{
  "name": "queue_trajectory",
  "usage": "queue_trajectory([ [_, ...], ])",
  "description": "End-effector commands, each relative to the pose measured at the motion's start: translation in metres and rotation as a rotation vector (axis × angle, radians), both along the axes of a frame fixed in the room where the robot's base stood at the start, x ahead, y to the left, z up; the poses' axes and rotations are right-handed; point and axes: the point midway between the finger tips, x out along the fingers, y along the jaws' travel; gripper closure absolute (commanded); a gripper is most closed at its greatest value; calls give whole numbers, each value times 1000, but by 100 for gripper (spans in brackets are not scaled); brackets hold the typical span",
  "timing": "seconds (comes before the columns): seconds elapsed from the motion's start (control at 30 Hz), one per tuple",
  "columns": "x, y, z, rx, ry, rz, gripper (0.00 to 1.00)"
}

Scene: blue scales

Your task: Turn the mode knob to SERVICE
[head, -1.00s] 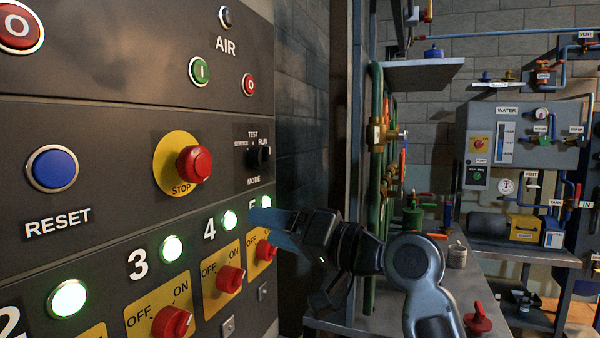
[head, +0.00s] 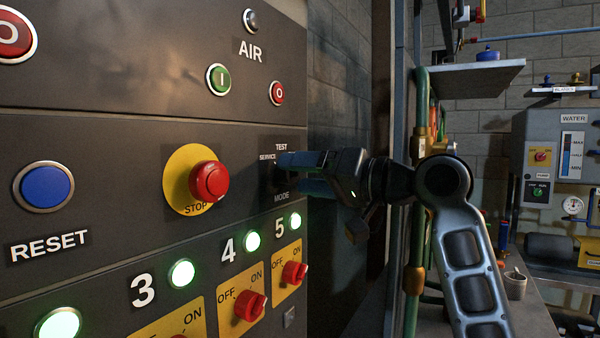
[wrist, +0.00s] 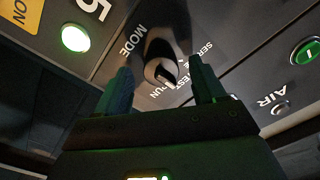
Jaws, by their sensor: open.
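The black mode knob (wrist: 160,70) shows in the wrist view between the two fingers of my gripper (wrist: 163,78), with a gap on both sides. Its pale pointer appears to face the RUN lettering; SERVICE and TEST are partly readable around it. In the head view my gripper (head: 287,174) is at the panel with its blue fingers over the knob's place, one above the other. The fingers hide most of the knob and the RUN label there. The SERVICE label (head: 267,156), TEST label (head: 281,147) and MODE label (head: 282,196) stay visible.
The red STOP button (head: 209,181) stands out from the panel to the left of my gripper. Red switch 5 (head: 295,272) and its lit green lamp (head: 295,221) lie below. The green AIR button (head: 218,79) is above. A green pipe (head: 421,100) stands right of the panel.

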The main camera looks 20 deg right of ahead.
Motion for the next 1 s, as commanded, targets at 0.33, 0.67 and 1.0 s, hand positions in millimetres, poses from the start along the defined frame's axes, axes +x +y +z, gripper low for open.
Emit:
queue_trajectory([
  [0.33, 9, 6, 0, 0, -1, -1, 31],
  [0.67, 9, 6, 0, -1, -1, -1, 55],
  [1.0, 9, 6, 0, 0, 0, -1, 87],
])
